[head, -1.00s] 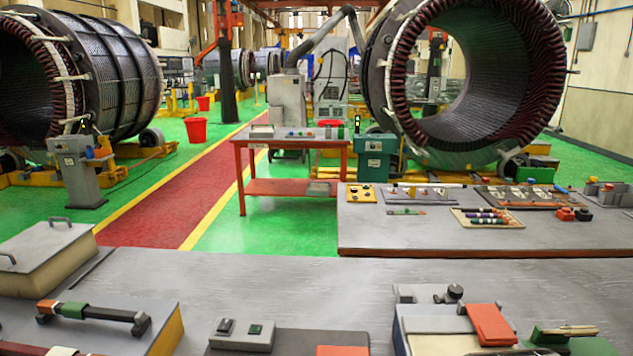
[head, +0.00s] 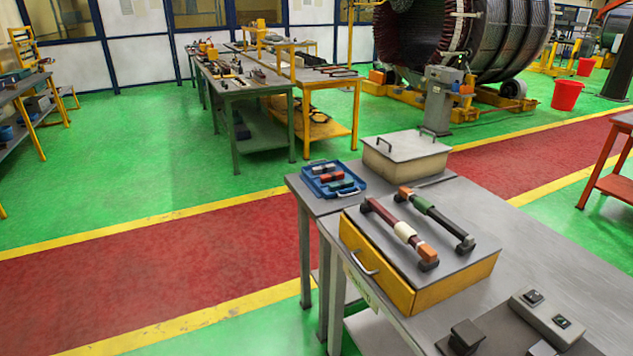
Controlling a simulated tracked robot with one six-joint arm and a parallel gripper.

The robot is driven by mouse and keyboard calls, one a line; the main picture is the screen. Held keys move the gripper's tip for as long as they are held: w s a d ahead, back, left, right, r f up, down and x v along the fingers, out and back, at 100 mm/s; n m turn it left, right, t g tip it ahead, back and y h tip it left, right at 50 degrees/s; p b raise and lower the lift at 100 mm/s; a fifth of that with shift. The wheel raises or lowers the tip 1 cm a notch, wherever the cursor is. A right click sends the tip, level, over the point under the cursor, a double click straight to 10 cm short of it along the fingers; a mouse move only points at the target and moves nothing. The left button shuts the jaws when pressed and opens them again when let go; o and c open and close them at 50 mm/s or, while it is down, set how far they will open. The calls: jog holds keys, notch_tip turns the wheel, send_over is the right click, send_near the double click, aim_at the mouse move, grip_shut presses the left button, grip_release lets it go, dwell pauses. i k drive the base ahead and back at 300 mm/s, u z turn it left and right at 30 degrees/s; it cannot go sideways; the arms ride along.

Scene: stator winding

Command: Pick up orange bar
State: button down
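No bar that is orange all over shows clearly. A dark red bar (head: 384,216) with a white band and an orange end block (head: 427,250) lies on the grey lid of a yellow box (head: 420,294). Beside it on the right lies a black bar (head: 448,225) with a green sleeve and an orange piece at its far end. Small orange-red blocks (head: 331,176) sit in a blue tray (head: 349,191) behind the box. My gripper is not in view.
The grey workbench (head: 565,250) has clear room to the right of the box. A lidded beige box (head: 405,163) stands at its far edge. A grey switch box (head: 546,317) is near the front. Green floor and a red walkway (head: 110,285) lie open at left.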

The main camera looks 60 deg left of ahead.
aim_at(331, 177)
jog(key=u, duration=0.5)
jog(key=k, duration=1.2)
jog(key=u, duration=0.6)
jog(key=i, duration=0.45)
jog(key=u, duration=0.7)
jog(key=i, duration=1.65)
jog(key=k, duration=0.25)
